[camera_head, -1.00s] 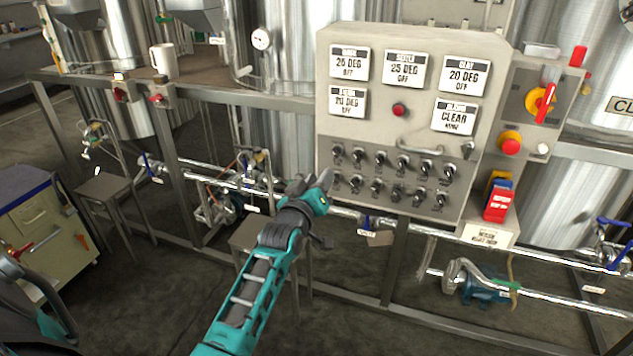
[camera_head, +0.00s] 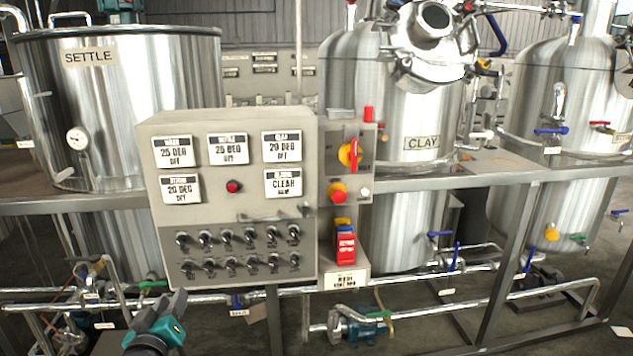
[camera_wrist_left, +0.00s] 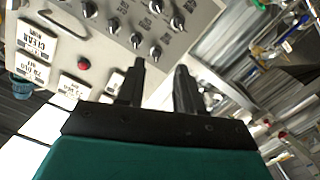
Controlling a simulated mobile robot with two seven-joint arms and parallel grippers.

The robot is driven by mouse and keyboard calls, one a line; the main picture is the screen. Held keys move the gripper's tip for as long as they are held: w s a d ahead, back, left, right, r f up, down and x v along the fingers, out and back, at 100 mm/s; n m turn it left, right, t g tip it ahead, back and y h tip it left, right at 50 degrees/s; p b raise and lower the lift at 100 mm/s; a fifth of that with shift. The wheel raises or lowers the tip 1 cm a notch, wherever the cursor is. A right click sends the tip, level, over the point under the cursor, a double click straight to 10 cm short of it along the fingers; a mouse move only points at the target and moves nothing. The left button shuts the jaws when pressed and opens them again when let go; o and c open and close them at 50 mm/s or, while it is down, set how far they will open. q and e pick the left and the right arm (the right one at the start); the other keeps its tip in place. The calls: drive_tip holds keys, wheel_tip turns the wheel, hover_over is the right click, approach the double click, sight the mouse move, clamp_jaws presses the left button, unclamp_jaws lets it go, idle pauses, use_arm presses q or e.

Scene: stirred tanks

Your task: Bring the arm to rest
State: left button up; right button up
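My left gripper (camera_head: 172,310) shows at the bottom left of the head view, in front of and below the grey control panel (camera_head: 228,205). In the left wrist view, the two dark fingers of my left gripper (camera_wrist_left: 160,78) stand apart with an empty gap between them. The panel (camera_wrist_left: 110,40) lies beyond them, tilted in that view. Most of my left arm is outside the head view. My right gripper is in neither view.
The panel carries several switches, a red button (camera_head: 234,186) and a side box with a red-yellow rotary switch (camera_head: 350,154). The settle tank (camera_head: 130,95) stands behind it at left, the clay tank (camera_head: 400,120) at right. Steel pipes (camera_head: 450,336) and a pump (camera_head: 362,330) run low in front.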

use_arm(q)
drive_tip(key=s+d+f+m+g+h, duration=0.1)
drive_tip(key=s+d+f+m+g, duration=0.1)
drive_tip(key=s+d+f, duration=0.3)
drive_tip(key=s+d+f+m+g+h, duration=0.2)
drive_tip(key=s+d+f+m, duration=0.2)
drive_tip(key=s, duration=0.7)
drive_tip(key=s+d+f+m+g+h, duration=0.2)
drive_tip(key=s+d+f, duration=0.3)
drive_tip(key=s, duration=0.4)
drive_tip(key=shift+d+f+m, duration=0.35)
drive_tip(key=shift+f+m, duration=0.35)
drive_tip(key=shift+f, duration=0.15)
drive_tip(key=shift+a, duration=0.1)
